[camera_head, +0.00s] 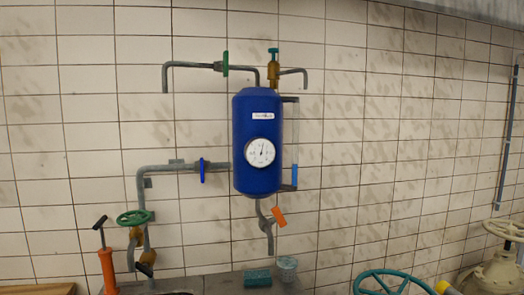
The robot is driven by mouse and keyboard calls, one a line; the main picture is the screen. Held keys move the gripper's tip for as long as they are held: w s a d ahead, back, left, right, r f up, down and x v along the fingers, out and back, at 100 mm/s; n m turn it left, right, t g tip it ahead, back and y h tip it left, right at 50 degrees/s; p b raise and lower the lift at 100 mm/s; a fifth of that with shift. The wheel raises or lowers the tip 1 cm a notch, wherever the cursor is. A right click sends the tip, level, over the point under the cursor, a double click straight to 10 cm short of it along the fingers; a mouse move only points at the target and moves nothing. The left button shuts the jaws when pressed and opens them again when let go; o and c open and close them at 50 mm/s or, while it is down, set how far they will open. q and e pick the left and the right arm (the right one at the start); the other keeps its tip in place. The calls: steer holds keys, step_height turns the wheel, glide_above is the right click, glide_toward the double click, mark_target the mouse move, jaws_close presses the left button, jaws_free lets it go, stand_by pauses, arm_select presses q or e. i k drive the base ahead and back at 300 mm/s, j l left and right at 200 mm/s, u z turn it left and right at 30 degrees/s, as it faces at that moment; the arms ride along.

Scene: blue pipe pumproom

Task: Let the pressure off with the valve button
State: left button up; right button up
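A blue pressure tank (257,110) is on the tiled wall, with a round white dial gauge (260,152) on its front. The gauge needle points roughly upward; its reading is too small to tell. A brass valve (273,72) stands on top of the tank at the right, with a teal button-like cap (273,51) and a grey outlet pipe (296,72) bending right and down. I cannot tell whether the cap is pressed. Neither of my grippers is in view.
Other valves have a green handle (226,63), a blue handle (202,170), an orange handle (279,217) and a green handwheel (135,217). An orange hand pump (108,270) stands lower left. A teal sponge-like block (257,277) and a cup (287,268) sit below the tank. A teal handwheel (397,273) is lower right.

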mark_target(273, 51)
steer(key=z, duration=1.7)
steer(key=k+j+z, duration=0.1)
steer(key=z, duration=0.15)
steer(key=k+j, duration=0.7)
